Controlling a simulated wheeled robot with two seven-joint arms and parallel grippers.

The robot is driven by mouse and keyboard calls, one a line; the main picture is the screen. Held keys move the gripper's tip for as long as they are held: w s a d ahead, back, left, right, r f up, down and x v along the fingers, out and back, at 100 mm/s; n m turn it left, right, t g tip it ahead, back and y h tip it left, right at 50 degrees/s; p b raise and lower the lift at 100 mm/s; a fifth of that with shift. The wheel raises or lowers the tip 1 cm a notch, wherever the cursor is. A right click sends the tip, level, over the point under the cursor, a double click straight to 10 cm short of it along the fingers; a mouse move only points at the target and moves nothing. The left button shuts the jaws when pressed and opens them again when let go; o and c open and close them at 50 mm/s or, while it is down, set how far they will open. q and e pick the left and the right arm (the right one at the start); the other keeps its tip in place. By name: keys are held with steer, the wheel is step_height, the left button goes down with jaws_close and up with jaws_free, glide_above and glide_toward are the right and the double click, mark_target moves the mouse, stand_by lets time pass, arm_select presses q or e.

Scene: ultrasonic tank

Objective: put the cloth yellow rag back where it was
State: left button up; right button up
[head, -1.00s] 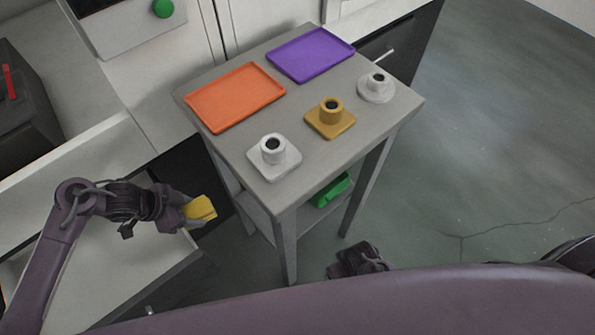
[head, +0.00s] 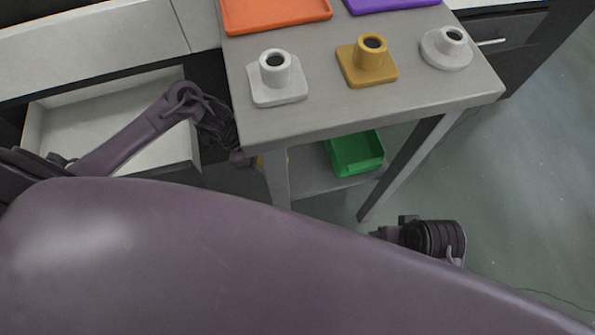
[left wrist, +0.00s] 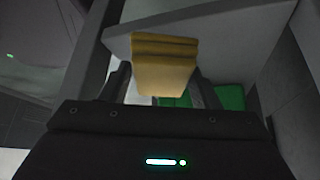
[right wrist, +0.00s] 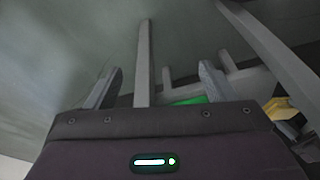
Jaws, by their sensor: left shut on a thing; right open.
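The yellow rag (left wrist: 165,65) is a folded cloth held between the fingers of my left gripper (left wrist: 162,85). In the head view my left gripper (head: 245,158) is beside the table's front left leg, below the top, and only a sliver of the rag (head: 260,162) shows. The rag also shows at the right edge of the right wrist view (right wrist: 278,108). The green bin (head: 357,153) stands on the table's lower shelf (head: 305,175); in the left wrist view it is partly behind the rag. My right gripper (right wrist: 158,88) is open and empty, low in front of the table.
The grey table (head: 330,115) carries a white holder (head: 278,92), a mustard holder (head: 368,72), a round pale holder (head: 447,52), an orange tray (head: 275,22) and a purple tray (head: 390,4). An open drawer (head: 105,125) is at the left. Floor at right is clear.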

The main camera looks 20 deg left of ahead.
mark_target(303, 176)
arm_select(q)
step_height(303, 176, down, 3)
steer(key=shift+r+b, duration=0.15)
steer(key=shift+b, duration=0.15)
steer(key=d, duration=0.3)
steer(key=shift+w+d, duration=0.2)
steer(key=shift+w, duration=0.15)
steer(key=shift+w+d, duration=0.15)
steer(key=shift+d, duration=0.5)
steer(key=d, duration=0.2)
steer(key=d+b, duration=0.1)
steer(key=shift+w+d+f, duration=0.15)
steer(key=shift+w+f, duration=0.15)
steer(key=shift+f, duration=0.35)
arm_select(e)
steer(key=a, duration=0.1)
steer(key=w+a+t, duration=0.1)
steer(key=a+y, duration=0.1)
steer(key=shift+w+f+n+t, duration=0.15)
steer(key=shift+f+n+t, duration=0.15)
steer(key=shift+t, duration=0.1)
arm_select(q)
steer(key=o, duration=0.9)
steer(key=shift+f, duration=0.1)
